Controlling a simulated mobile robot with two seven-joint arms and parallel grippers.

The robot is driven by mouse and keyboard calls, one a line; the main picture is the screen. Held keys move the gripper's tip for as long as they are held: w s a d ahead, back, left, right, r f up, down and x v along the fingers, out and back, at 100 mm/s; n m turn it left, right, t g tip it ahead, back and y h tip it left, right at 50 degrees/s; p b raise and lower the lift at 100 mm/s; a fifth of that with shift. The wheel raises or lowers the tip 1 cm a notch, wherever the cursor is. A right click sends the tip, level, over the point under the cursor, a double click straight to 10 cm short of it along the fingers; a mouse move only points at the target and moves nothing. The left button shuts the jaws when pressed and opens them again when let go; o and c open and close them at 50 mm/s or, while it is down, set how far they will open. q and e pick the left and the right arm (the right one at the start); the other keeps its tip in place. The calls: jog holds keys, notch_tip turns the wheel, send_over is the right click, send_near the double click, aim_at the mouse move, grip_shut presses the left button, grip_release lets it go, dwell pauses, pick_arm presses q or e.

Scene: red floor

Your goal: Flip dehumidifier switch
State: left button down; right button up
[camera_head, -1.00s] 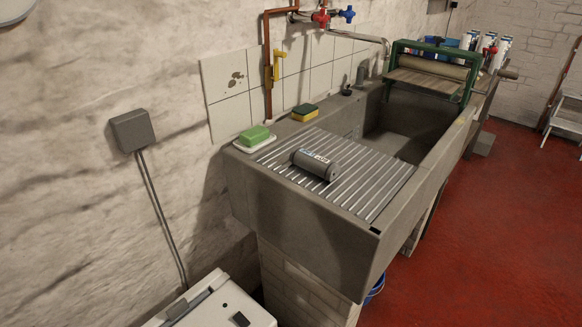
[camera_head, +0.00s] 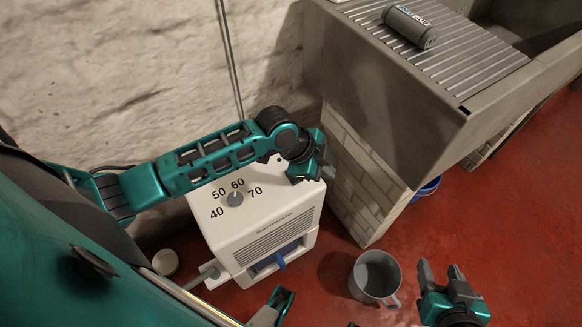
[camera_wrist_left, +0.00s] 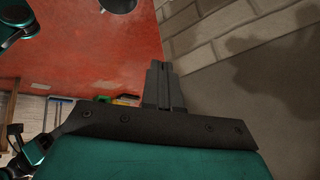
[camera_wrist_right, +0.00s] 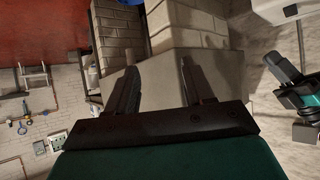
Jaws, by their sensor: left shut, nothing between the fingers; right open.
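The dehumidifier is a white box (camera_head: 222,232) on the floor against the wall. Its top has a grey dial (camera_head: 235,198) with the marks 40, 50, 60 and 70. I cannot make out a switch; my left arm covers the back of the top. My left gripper (camera_head: 318,168) is over the right back corner of the dehumidifier; I cannot tell whether it touches. Its fingers are shut and empty in the left wrist view (camera_wrist_left: 158,68). My right gripper (camera_head: 441,272) is open and empty, right of the dehumidifier, with spread fingers in the right wrist view (camera_wrist_right: 158,75).
A grey watering can or bucket (camera_head: 375,275) is between the dehumidifier and my right gripper. A stone sink (camera_head: 400,115) on a brick base (camera_head: 362,185) stands at right, with a grey cylinder (camera_head: 410,27) on its ribbed board. The red floor is open at far right.

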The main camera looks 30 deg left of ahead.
pick_arm(q)
jog(key=w+a+r+m+g+y+b, duration=0.3)
jog(key=a+m, duration=0.5)
jog(key=a, duration=0.3)
jog(key=shift+r+g+b, duration=0.55)
jog(key=shift+r+g, duration=0.55)
jog(key=shift+r, duration=0.25)
pick_arm(e)
jog(key=shift+w+a+f, duration=0.25)
jog(key=shift+a+f, duration=0.1)
jog(key=shift+f, duration=0.3)
jog(key=shift+w+a+f, duration=0.2)
jog(key=shift+a+f, duration=0.15)
jog(key=shift+f, duration=0.25)
pick_arm(q)
jog(key=shift+w, duration=0.1)
